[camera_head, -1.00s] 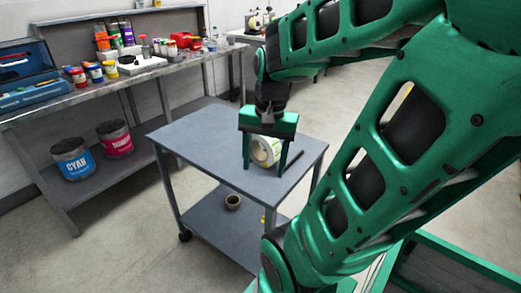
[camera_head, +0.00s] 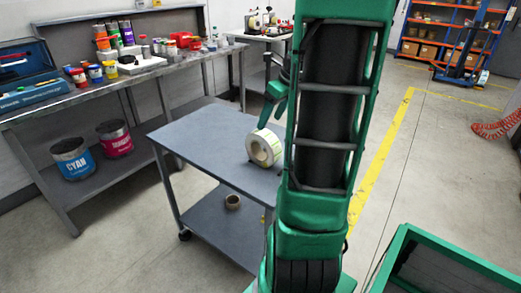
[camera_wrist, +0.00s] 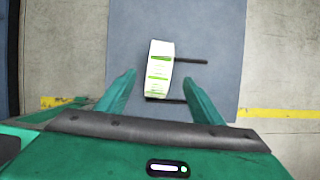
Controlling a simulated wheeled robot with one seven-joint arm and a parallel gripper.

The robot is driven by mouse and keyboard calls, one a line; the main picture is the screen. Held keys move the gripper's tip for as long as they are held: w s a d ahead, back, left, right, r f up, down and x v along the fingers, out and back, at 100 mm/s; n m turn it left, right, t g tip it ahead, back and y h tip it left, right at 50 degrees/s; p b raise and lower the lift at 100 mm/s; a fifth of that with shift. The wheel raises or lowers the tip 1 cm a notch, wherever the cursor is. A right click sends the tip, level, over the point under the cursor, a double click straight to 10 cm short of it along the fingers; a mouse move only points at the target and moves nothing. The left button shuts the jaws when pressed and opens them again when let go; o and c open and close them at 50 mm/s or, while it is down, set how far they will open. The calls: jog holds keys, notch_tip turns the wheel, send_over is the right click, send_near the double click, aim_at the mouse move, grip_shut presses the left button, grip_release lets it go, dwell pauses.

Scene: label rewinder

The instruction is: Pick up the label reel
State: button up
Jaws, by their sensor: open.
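The label reel (camera_head: 264,148) is white with green print and has a brown core. It stands on its rim on the grey top of a cart (camera_head: 205,135). In the wrist view the reel (camera_wrist: 159,62) lies ahead of my gripper (camera_wrist: 159,76), whose two green fingers are spread wide. The reel's near end shows between the fingertips, with a gap on each side.
Two dark rods (camera_wrist: 190,61) lie beside the reel. A workbench (camera_head: 150,75) with paints and a blue toolbox (camera_head: 28,75) stands at the left. A green-edged bin (camera_head: 440,265) is at the lower right.

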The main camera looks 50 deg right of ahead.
aim_at(264, 133)
jog(key=x, duration=1)
jog(key=shift+w+f, duration=0.2)
jog(key=shift+f, duration=0.1)
grip_shut()
jog(key=shift+r, duration=0.15)
